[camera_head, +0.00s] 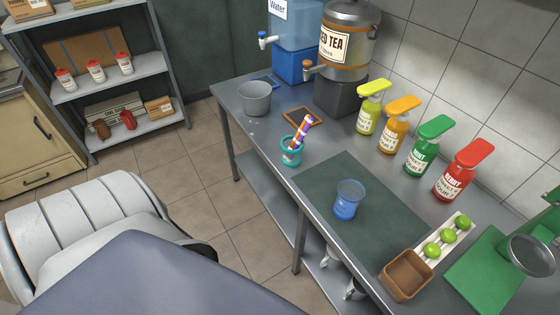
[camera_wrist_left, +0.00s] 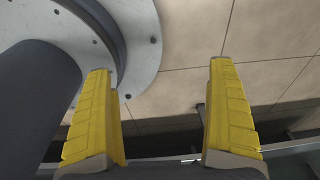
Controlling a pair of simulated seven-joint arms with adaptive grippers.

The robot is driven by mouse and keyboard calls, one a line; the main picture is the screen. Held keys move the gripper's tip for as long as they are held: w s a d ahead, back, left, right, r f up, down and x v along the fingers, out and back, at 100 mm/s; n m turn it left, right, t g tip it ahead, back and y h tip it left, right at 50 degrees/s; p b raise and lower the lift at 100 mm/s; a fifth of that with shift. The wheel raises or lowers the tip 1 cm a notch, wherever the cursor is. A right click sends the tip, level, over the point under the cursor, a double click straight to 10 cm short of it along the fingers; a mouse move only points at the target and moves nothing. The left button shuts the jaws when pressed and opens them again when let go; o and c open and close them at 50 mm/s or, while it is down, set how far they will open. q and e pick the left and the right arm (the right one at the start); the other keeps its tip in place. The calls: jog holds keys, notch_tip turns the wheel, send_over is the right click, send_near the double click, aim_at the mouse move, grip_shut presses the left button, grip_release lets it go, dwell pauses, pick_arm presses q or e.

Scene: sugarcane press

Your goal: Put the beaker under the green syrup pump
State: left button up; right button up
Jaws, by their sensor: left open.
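The blue see-through beaker (camera_head: 347,203) stands upright and looks empty on the dark mat on the counter. The green syrup pump (camera_head: 420,157) is a green bottle with a broad green pump head, standing at the back by the wall between the orange and red pumps. The beaker is in front of the pumps, apart from them. My left gripper (camera_wrist_left: 160,68) shows only in its wrist view, with its two yellow fingers spread wide and nothing between them. Floor tiles lie beyond the fingers. My right gripper is in neither view.
A yellow-green pump (camera_head: 368,113), orange pump (camera_head: 393,132) and red pump (camera_head: 454,180) line the wall. A teal cup (camera_head: 291,157) with striped sticks, limes (camera_head: 432,250), a brown box (camera_head: 406,281) and a green press (camera_head: 485,275) flank the mat (camera_head: 318,186). The mat is mostly clear.

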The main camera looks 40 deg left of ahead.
pick_arm(q)
jog(key=s+a, duration=0.3)
jog(key=s, duration=0.1)
jog(key=t+h, duration=0.6)
jog(key=t, duration=1)
send_near(358, 190)
jog(key=x, duration=0.6)
jog(key=shift+w+d, duration=0.1)
jog(key=shift+w, duration=0.25)
jog(key=shift+c, duration=0.5)
jog(key=c, duration=1.3)
